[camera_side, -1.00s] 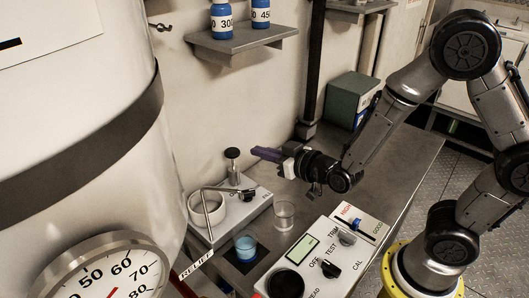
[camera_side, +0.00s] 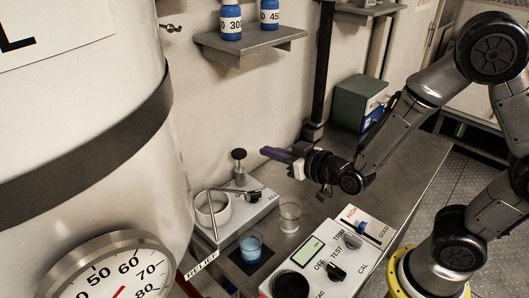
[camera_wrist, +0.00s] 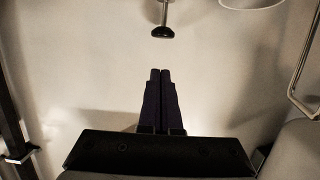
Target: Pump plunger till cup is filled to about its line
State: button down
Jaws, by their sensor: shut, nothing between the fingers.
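The pump plunger (camera_side: 239,154) has a dark knob on a pale stem and stands raised on a grey pump base (camera_side: 262,205). My gripper (camera_side: 263,152) has purple fingers, shut and empty, just right of the knob and apart from it in the side view. In the wrist view, the shut fingertips (camera_wrist: 160,72) point toward the knob (camera_wrist: 162,32), with a gap between. The cup (camera_side: 251,246) stands on a dark square in front of the pump and holds blue liquid. Its fill line is too small to make out.
A second, clear cup (camera_side: 289,215) stands right of the pump. A meter box (camera_side: 325,262) with dials is in front. A large tank (camera_side: 90,150) fills the left.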

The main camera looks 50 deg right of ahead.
notch_tip(320, 180, up, 3)
jog(key=shift+f, duration=0.1)
dwell(0.3)
send_over(244, 156)
notch_tip(244, 156, down, 3)
jog(key=shift+r, duration=0.15)
notch_tip(244, 156, down, 3)
jog(key=shift+f, duration=0.45)
